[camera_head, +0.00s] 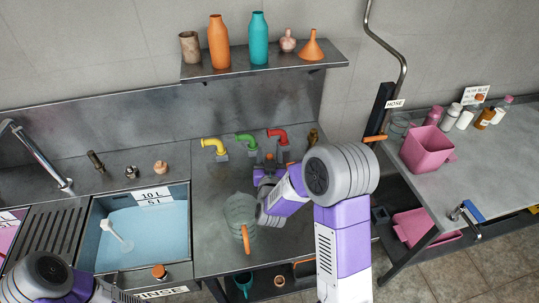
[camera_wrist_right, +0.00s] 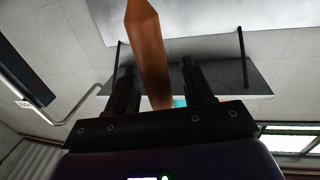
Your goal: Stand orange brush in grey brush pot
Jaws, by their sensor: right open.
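My right gripper (camera_head: 268,170) is over the middle counter, partly hidden behind my own wrist in the head view. In the right wrist view its two dark fingers (camera_wrist_right: 155,78) are apart. A long orange piece (camera_wrist_right: 149,45), which looks like the orange brush, stands between the fingers and reaches past their tips; I cannot tell if it touches them. A small orange spot (camera_head: 269,156) shows at the gripper in the head view. I cannot make out the grey brush pot for certain; my arm hides part of the counter. My left gripper is out of frame.
A grey see-through jug with an orange handle (camera_head: 240,213) stands close to my right wrist. Yellow (camera_head: 212,144), green and red taps line the counter's back. A water-filled basin (camera_head: 150,222) lies left; a pink jug (camera_head: 427,149) stands on the right table.

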